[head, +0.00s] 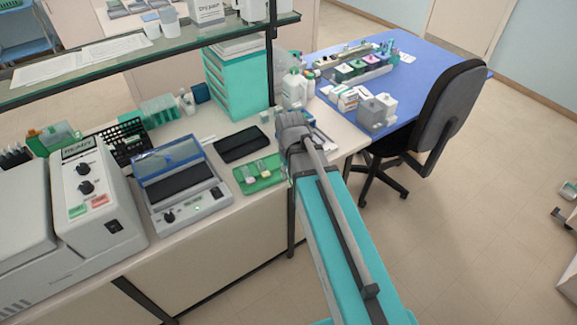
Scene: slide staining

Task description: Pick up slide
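A green tray (272,182) lies on the bench just left of my arm. Small pale-ended pieces that look like slides (249,174) lie on it, too small to make out clearly. My arm reaches up from the bottom right, and its grey joint is at the bench edge, right of the tray. I cannot make out my gripper's fingers in this view. The arm also covers part of the bench beside the tray.
A blue-lidded device (190,208) stands left of the tray, with a dark flat pad (241,145) behind. Teal drawers (237,80) and bottles (295,90) stand at the back. A glass shelf (110,64) overhangs. A black chair (440,115) stands right; open floor lies beyond.

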